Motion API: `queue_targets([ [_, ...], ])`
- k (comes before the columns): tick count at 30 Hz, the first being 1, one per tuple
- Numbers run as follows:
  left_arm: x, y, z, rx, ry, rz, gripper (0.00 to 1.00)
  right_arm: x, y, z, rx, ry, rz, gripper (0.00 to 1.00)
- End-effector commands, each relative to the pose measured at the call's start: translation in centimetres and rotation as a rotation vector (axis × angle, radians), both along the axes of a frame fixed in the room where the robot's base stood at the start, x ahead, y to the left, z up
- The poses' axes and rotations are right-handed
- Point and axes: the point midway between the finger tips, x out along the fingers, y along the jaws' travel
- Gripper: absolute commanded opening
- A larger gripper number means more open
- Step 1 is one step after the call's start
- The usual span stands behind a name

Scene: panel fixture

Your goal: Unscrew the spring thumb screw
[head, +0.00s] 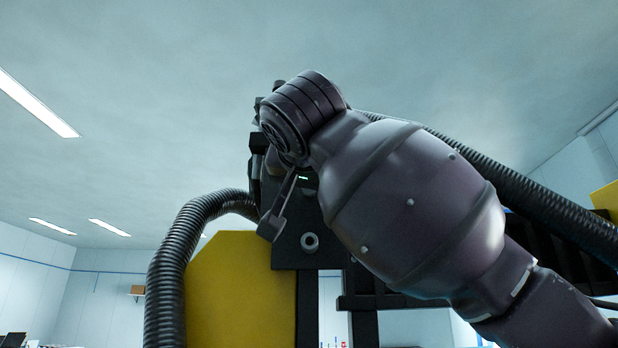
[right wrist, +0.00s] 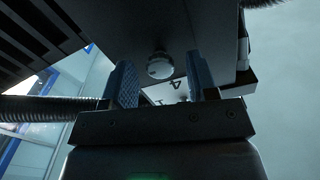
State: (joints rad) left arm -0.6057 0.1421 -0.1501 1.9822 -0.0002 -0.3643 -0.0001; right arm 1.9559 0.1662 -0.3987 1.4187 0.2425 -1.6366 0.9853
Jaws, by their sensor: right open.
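A round, pale metal screw head, which looks like the spring thumb screw (right wrist: 160,66), sticks out from the underside of a dark panel in the right wrist view. My right gripper (right wrist: 161,78) is open, with one blue textured finger on each side of the screw head. Clear gaps show between the head and both fingers. In the head view my right arm reaches up from the lower right to the dark panel, and its wrist hides much of the panel. A round grey fitting (head: 310,242) shows low on the panel there; I cannot tell whether it is the same screw. My left gripper is out of view.
Ribbed black hoses run beside the panel, one at the left (head: 170,270) and one at the upper right (head: 540,205). A yellow plate (head: 230,290) stands left of the panel. A dark slatted part (right wrist: 40,40) lies at the upper left in the wrist view.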

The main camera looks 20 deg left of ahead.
Motion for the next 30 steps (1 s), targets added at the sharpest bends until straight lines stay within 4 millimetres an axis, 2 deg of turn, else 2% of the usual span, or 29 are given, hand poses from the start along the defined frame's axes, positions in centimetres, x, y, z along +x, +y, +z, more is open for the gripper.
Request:
queue_targets([
  [4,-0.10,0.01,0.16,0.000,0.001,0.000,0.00,0.67,0.17,0.01,0.000,0.000,0.001,0.53],
  [12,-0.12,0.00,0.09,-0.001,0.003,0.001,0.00,0.77,0.19,-0.05,0.000,0.000,0.001,0.53],
  [14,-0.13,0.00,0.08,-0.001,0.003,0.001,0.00,0.77,0.19,-0.04,0.000,0.000,0.001,0.46],
  [22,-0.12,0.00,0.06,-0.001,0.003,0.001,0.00,0.75,0.17,-0.03,0.000,0.000,0.000,0.04],
  [30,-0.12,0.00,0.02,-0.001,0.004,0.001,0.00,0.75,0.17,-0.04,-0.026,-0.007,0.000,0.04],
])
